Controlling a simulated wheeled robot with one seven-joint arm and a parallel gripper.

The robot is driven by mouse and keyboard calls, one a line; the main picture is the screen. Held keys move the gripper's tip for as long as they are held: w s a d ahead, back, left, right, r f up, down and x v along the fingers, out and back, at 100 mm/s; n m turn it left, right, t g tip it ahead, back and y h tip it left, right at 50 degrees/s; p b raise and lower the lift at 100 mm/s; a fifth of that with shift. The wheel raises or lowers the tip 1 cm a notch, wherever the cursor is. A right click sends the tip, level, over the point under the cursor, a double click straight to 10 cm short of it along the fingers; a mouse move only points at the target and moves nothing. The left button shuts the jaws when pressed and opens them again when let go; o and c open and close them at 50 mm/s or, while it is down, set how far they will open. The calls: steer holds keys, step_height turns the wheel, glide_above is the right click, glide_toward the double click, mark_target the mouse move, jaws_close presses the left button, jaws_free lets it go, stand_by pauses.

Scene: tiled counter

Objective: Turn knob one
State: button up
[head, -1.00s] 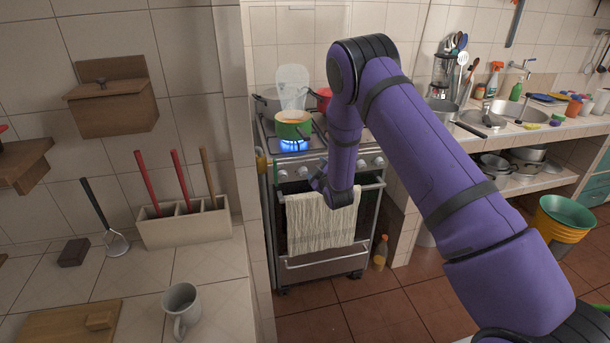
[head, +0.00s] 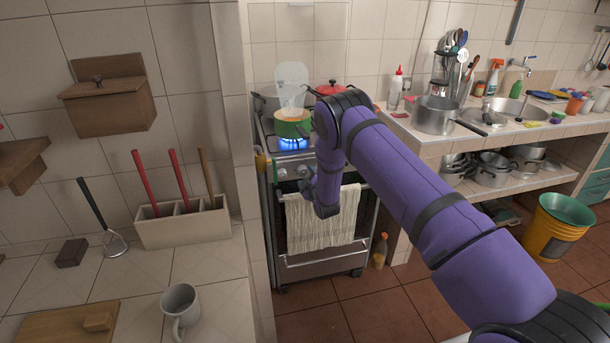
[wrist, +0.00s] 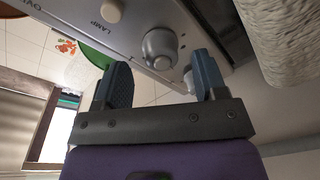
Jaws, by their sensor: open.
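The stove's front panel (head: 291,172) carries a row of round silver knobs. One knob (wrist: 160,48) shows large in the wrist view, near the "LAMP" lettering, and a second knob (wrist: 188,82) shows partly behind a finger. I cannot tell which is knob one. My gripper (wrist: 160,76) is open and empty, its two dark fingers spread with the large knob seen between and just beyond them; contact is not visible. In the head view my gripper (head: 304,188) is small beside the left part of the panel. My arm hides the right-hand knobs.
A green pot (head: 290,128) stands over a lit blue flame (head: 292,143). A towel (head: 320,222) hangs on the oven handle, also close at the right of the wrist view (wrist: 285,40). A counter (head: 205,262) with a mug (head: 180,308) stands at left.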

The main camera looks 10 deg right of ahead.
steer(key=shift+w+a, duration=0.2)
steer(key=shift+w, duration=1.2)
